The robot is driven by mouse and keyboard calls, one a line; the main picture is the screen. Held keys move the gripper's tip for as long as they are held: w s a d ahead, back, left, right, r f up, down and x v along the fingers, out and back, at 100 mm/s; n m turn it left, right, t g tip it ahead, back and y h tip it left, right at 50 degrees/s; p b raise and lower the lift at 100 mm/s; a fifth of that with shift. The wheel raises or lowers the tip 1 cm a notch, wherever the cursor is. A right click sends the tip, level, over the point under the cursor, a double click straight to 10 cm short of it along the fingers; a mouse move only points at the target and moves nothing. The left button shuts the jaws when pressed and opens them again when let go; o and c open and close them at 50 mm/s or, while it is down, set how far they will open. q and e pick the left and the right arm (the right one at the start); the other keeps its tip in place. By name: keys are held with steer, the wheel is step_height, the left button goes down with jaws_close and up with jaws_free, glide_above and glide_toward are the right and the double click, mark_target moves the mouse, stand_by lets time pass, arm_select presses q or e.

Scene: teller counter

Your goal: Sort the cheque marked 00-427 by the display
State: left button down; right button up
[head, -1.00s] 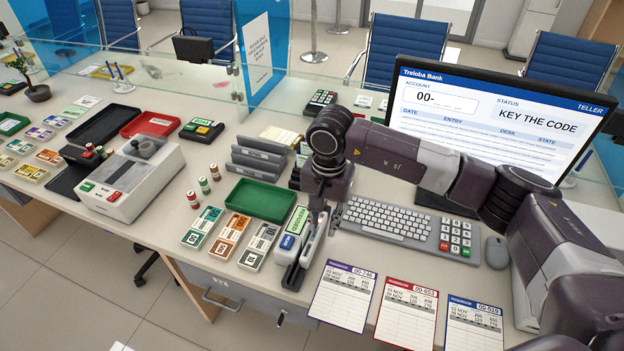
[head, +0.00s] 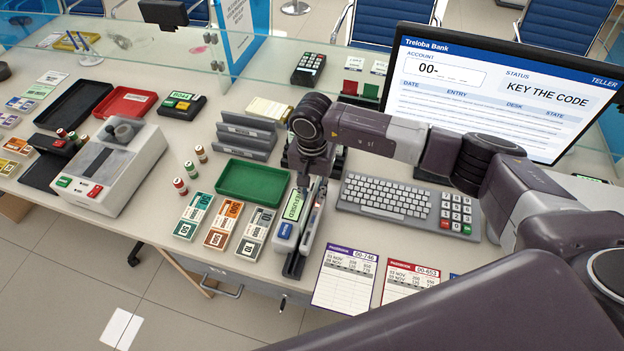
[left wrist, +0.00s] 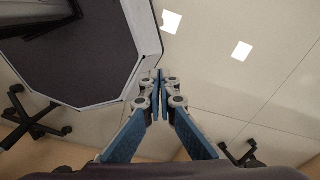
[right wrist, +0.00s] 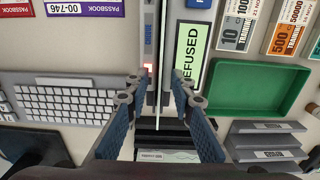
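The slim reader (head: 284,246) stands at the counter's front. Its green display (head: 295,205) reads REFUSED in the right wrist view (right wrist: 192,52). A thin pale upright edge (right wrist: 158,100) runs along the slot beside the display; it may be the cheque edge-on. No 00-427 marking is legible. My right gripper (right wrist: 158,82) is over the slot, its fingers apart on either side of that edge; contact cannot be seen. In the head view it is above the reader's far end (head: 311,180). My left gripper (left wrist: 158,76) is shut and empty over the floor.
The monitor (head: 480,100) shows "00-" and "KEY THE CODE". A keyboard (head: 385,198) with keypad (head: 456,213) lies right of the reader. The green tray (head: 252,182), grey rack (head: 245,135) and banknote bundles (head: 223,225) are left. Passbooks (head: 346,280) lie in front.

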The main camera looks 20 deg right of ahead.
steer(key=shift+f, duration=0.4)
jaws_close()
arm_select(q)
steer(key=shift+w+d+r, duration=0.1)
steer(key=shift+w+r, duration=0.1)
steer(key=shift+w, duration=0.9)
arm_select(e)
steer(key=shift+r, duration=0.1)
